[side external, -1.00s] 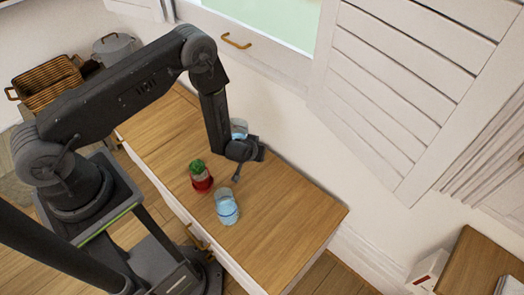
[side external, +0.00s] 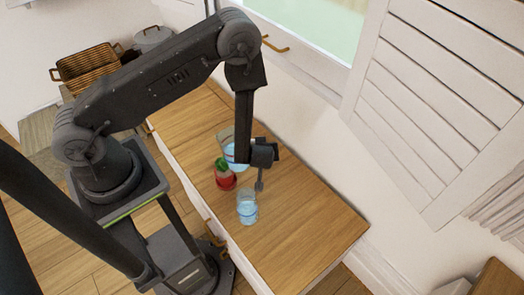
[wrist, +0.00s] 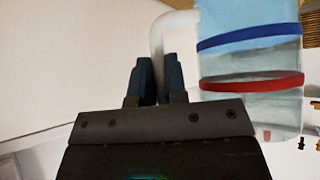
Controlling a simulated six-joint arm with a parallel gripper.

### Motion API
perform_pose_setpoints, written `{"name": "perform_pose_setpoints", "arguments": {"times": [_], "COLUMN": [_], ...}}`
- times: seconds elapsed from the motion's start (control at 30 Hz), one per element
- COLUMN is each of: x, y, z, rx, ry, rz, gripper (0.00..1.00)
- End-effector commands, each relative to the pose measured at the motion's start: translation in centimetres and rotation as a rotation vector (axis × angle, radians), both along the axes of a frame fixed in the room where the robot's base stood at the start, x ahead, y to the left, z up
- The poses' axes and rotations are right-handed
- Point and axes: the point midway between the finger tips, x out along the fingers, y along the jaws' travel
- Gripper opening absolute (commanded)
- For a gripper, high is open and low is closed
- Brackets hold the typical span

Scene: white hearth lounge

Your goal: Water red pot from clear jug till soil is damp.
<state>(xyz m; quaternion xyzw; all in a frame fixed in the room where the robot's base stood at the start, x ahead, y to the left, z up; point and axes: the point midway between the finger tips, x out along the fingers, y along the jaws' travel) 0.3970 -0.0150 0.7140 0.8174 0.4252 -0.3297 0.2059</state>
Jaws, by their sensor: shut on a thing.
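The red pot (side external: 225,181) stands on the wooden counter with a green plant in it; its soil cannot be made out. The clear jug (side external: 237,154) is just behind the pot, partly hidden by my wrist and the plant. In the wrist view the jug (wrist: 250,65) shows a blue band, a red band and bluish water. My gripper (wrist: 160,78) is shut on its pale handle (wrist: 172,32). In the side view my gripper (side external: 251,152) is beside the jug, which looks held above the counter. Its exact tilt and any pouring stream cannot be told.
A second clear container with bluish contents (side external: 247,208) stands on the counter (side external: 300,225), close in front of the pot. The counter's right part is clear. A white wall and shutter (side external: 440,100) rise behind. A wicker basket (side external: 85,72) is at the far left.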

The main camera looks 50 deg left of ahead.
Motion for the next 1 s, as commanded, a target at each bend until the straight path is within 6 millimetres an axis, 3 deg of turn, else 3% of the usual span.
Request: {"name": "perform_pose_setpoints", "arguments": {"times": [0.43,1.0], "x": [0.4,0.4], "y": [-0.3,-0.3], "z": [1.5,-0.5], "rx": [-0.085,-0.116], "ry": [-0.086,-0.117], "rz": [-0.001,-0.001], "gripper": [0.0,0.0]}}
